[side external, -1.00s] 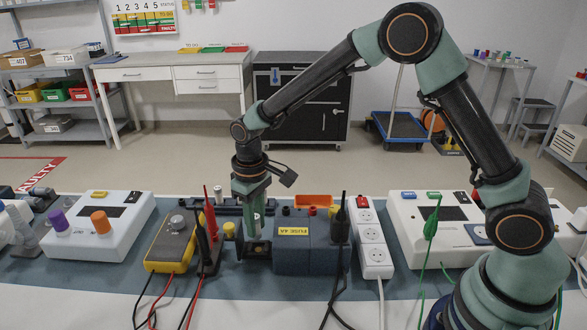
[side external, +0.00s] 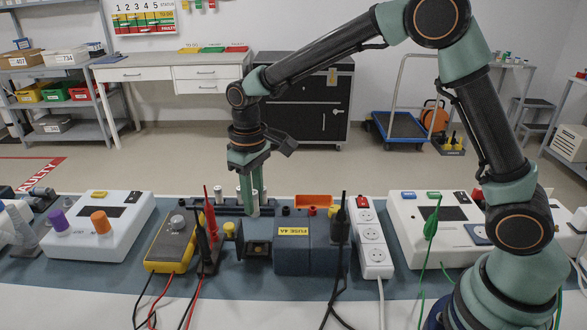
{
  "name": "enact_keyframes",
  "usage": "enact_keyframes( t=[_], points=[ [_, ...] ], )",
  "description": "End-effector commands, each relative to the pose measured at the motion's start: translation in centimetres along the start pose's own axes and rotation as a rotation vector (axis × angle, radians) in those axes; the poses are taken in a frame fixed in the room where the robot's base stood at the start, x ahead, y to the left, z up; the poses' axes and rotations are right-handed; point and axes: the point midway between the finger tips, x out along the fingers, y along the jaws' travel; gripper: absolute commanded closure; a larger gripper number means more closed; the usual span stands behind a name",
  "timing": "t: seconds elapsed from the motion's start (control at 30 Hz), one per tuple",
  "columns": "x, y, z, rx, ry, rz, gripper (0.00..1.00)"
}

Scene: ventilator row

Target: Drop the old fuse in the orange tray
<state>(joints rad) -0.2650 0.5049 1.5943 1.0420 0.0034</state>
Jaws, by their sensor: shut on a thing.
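My gripper (side external: 253,212) points down over the left end of the blue-grey fuse block (side external: 320,258), which has a yellow label reading FUSE 4A (side external: 293,231). Its narrow fingers are shut on the old fuse, which is mostly hidden between them. The fingertips are just above or behind the block's top edge; the exact gap is unclear. The black holder (side external: 258,250) on the block's front left shows below the gripper. The orange tray (side external: 313,200) is behind the block, right of my gripper, with only its upper part visible.
A dark rack (side external: 215,209) with pale upright pieces stands behind the gripper. Left are a yellow meter (side external: 170,246) and red and black probes. Right are a black probe (side external: 340,230) and a white socket strip (side external: 372,245). The air above the block is clear.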

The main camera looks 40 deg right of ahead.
Motion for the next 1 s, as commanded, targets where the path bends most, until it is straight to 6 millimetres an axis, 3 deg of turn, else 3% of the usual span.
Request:
enact_keyframes(
  t=[0.03, 0.27, 0.6, 0.7, 0.87, 1.0],
  points=[
    [-1.1, 0.1, -0.1, 0.0, 0.005, 0.0, 1.0],
    [-0.6, 5.2, 0.2, 0.007, 0.0, 0.0, 1.0],
    [-0.6, 16.2, 2.6, 0.009, 0.0, 0.0, 1.0],
    [-0.6, 18.5, 3.5, 0.007, 0.0, 0.0, 1.0],
    [-0.6, 21.3, 4.7, 0.005, 0.0, 0.0, 1.0],
    [1.7, 21.1, 4.8, -0.001, -0.005, -0.002, 1.0]
  ],
)
